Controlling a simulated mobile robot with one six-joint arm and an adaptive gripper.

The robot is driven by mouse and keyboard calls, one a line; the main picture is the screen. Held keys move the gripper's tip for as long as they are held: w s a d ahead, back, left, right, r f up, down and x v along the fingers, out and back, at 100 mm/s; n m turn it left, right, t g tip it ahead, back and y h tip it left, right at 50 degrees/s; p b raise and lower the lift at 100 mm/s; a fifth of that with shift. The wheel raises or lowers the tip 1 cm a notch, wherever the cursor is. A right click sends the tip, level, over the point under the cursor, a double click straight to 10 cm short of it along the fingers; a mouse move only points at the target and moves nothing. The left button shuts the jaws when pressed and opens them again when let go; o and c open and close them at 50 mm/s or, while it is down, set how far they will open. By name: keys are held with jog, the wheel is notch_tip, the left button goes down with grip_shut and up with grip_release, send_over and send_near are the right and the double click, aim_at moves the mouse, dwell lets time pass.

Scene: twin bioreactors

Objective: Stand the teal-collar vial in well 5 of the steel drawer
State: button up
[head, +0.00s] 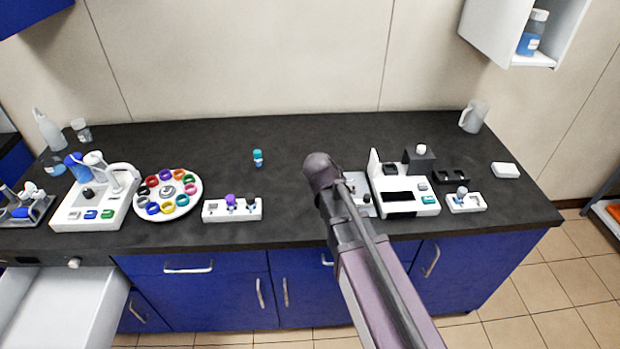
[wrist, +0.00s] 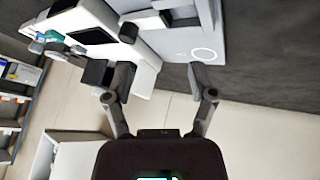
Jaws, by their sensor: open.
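A small vial with a teal cap and collar (head: 258,158) stands upright on the dark counter, left of my arm in the head view. It is not seen in the wrist view. My gripper (wrist: 152,80) is open and empty in the wrist view, its two fingers spread apart. In the head view my arm hides the gripper, near the white instrument (head: 400,190). A pale open drawer (head: 70,315) sticks out below the counter at the lower left. I cannot tell whether it is the steel drawer, and no numbered wells are legible.
A round carousel with coloured rings (head: 194,205) and a white rack with purple and dark caps (head: 216,214) stand left of my arm. A white machine (head: 85,212) is farther left. A small white rack (head: 466,203) is at right. The counter around the vial is clear.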

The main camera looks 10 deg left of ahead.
jog(key=s+d+g, duration=0.1)
jog(key=d, duration=0.2)
jog(key=s+d+f, duration=0.1)
jog(key=d, duration=0.2)
jog(key=s+d+f+g+y, duration=0.1)
jog(key=d, duration=0.3)
jog(key=shift+s+g, duration=0.3)
jog(key=shift+s, duration=0.05)
jog(key=s+d+f+n+g+y, duration=0.1)
jog(key=s+d+f+g+y, duration=0.1)
jog(key=s+d, duration=0.45)
notch_tip(320, 180, down, 9)
jog(key=s+d+g+y+b, duration=0.1)
jog(key=s+d+b, duration=0.1)
jog(key=b, duration=0.8)
jog(key=shift+s+d+f, duration=0.2)
jog(key=shift+s+d, duration=0.15)
jog(key=shift+s, duration=0.05)
jog(key=shift+c, duration=1.1)
